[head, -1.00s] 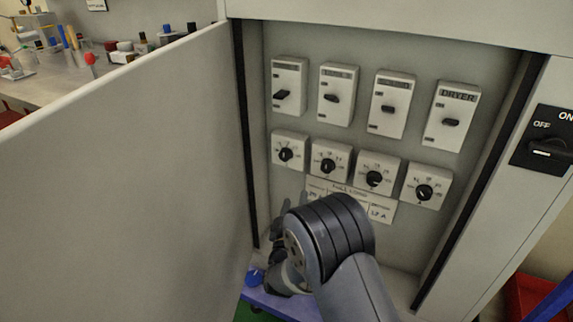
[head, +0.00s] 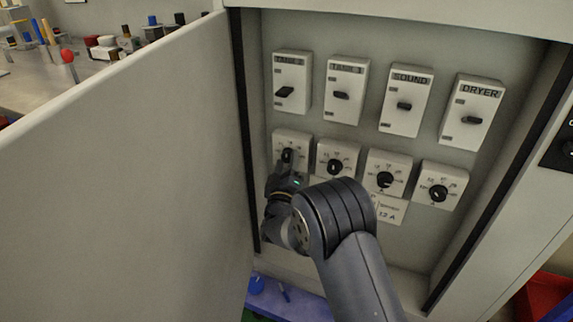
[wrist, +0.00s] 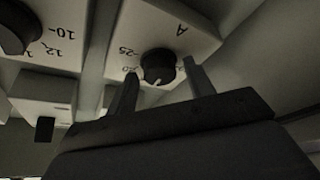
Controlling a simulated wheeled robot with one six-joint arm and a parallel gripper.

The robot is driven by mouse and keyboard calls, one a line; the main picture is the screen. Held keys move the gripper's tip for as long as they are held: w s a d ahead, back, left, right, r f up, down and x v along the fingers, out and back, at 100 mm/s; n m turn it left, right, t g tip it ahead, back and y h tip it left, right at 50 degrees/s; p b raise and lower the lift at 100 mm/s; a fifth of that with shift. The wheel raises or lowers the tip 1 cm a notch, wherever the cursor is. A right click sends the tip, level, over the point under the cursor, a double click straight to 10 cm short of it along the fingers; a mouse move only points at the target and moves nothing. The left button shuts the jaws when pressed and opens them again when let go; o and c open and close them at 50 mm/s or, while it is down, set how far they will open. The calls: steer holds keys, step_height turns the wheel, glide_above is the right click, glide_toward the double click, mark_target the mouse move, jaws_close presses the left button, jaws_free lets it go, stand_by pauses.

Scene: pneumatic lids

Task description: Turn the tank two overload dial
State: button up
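Four dials with black knobs sit in the lower row of the panel (head: 330,120). The leftmost dial (head: 288,155) is below the leftmost switch, whose label is too blurred to read surely. My gripper (head: 279,168) is at this leftmost dial and partly covers its lower part. In the wrist view the dial's black knob (wrist: 158,67) lies between the two fingertips (wrist: 163,80). The fingers are open, one on each side, with gaps to the knob. The second dial (head: 335,166) is just right of my gripper; a neighbouring knob (wrist: 15,28) shows in the wrist view.
A row of switches (head: 404,102) sits above the dials, the right two labelled SOUND and DRYER. The open cabinet door (head: 120,190) stands close on the left of my arm. A blue shelf (head: 290,300) with small items lies below.

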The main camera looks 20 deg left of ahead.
steer(key=c, duration=0.8)
steer(key=shift+c, duration=0.2)
steer(key=shift+f+b, duration=0.15)
steer(key=shift+b, duration=0.35)
steer(key=shift+f+m+h+b, duration=0.2)
steer(key=shift+m+h+b, duration=0.1)
steer(key=shift+m+b, duration=0.55)
steer(key=m+b, duration=0.1)
steer(key=b, duration=0.1)
steer(key=m+t+h+b, duration=0.1)
steer(key=m, duration=0.1)
steer(key=shift+a+f+h+b, duration=0.1)
steer(key=shift+a+h+b, duration=0.05)
steer(key=shift+h+b, duration=0.2)
steer(key=m+h+b, duration=0.1)
steer(key=m+b, duration=0.1)
steer(key=m, duration=0.1)
steer(key=shift+a+m+t+b, duration=0.1)
steer(key=shift+m+t+b, duration=0.15)
steer(key=shift+t+b, duration=0.05)
steer(key=shift+a+r+m+h+b, duration=0.1)
steer(key=shift+r+m+h+b, duration=0.1)
steer(key=shift+m+h+b, duration=1.4)
steer(key=shift+m+p, duration=0.5)
steer(key=shift+m, duration=0.2)
steer(key=shift+y, duration=0.25)
